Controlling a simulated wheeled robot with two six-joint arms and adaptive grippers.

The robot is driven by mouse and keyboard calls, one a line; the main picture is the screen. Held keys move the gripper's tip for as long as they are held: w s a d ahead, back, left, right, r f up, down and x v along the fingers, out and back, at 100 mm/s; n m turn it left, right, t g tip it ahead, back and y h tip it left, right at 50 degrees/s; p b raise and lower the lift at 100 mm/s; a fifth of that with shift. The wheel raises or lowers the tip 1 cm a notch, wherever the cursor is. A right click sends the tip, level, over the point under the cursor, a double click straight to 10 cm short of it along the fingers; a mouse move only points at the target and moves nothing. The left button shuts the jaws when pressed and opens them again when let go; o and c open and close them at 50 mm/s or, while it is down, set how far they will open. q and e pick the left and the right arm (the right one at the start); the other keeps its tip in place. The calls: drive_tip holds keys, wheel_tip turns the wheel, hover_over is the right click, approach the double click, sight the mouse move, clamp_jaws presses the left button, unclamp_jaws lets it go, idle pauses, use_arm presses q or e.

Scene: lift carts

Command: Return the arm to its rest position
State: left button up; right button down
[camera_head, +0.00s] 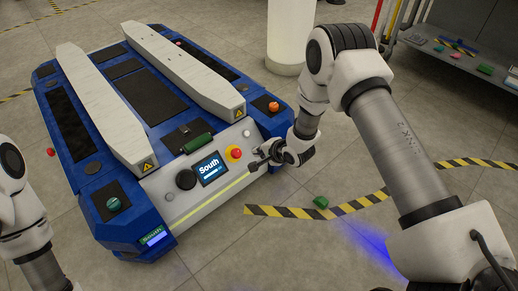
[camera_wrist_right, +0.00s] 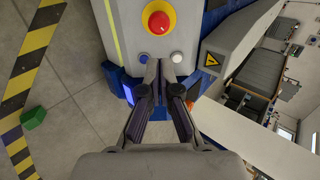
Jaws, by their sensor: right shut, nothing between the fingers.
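My right gripper (camera_head: 262,161) reaches down from the right in the head view, in front of the lift cart's (camera_head: 190,205) end panel. It is shut and empty. In the right wrist view the two fingers (camera_wrist_right: 161,68) point at the panel, just below a white button (camera_wrist_right: 177,57) and a small dark blue one (camera_wrist_right: 143,58). Whether the fingertips touch the panel I cannot tell. A red emergency button on a yellow base (camera_head: 235,153) is close by; it also shows in the right wrist view (camera_wrist_right: 158,20). My left arm shows at the left edge; its gripper is out of view.
The panel has a "South" screen (camera_head: 210,169) and a round black knob (camera_head: 186,179). A green block (camera_head: 320,202) lies on the floor by striped tape (camera_head: 290,212). A white pillar (camera_head: 290,35) and a shelf (camera_head: 455,55) stand behind. Tiled floor around the cart is mostly free.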

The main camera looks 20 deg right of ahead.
drive_tip(key=shift+f, duration=0.1)
idle(0.3)
drive_tip(key=s+a+f+g, duration=0.1)
drive_tip(key=s+f, duration=0.2)
drive_tip(key=s, duration=0.3)
drive_tip(key=s+f+n+g+h, duration=0.1)
drive_tip(key=s+f+g, duration=0.15)
drive_tip(key=s, duration=0.35)
drive_tip(key=s+a+f+g, duration=0.1)
drive_tip(key=s+f, duration=0.2)
drive_tip(key=s, duration=0.3)
drive_tip(key=s+d+r+n+g+h, duration=0.15)
drive_tip(key=s+n, duration=0.35)
drive_tip(key=s, duration=0.5)
drive_tip(key=s+d+n+g+h, duration=0.1)
drive_tip(key=s+d+n+g, duration=0.3)
drive_tip(key=s, duration=0.6)
wheel_tip(320, 180, up, 35)
drive_tip(key=a+n+t+p, duration=0.1)
drive_tip(key=a+n+p, duration=0.1)
drive_tip(key=p, duration=3.3)
drive_tip(key=shift+w+a+n, duration=0.15)
drive_tip(key=shift+w+n, duration=0.15)
drive_tip(key=shift+n, duration=0.5)
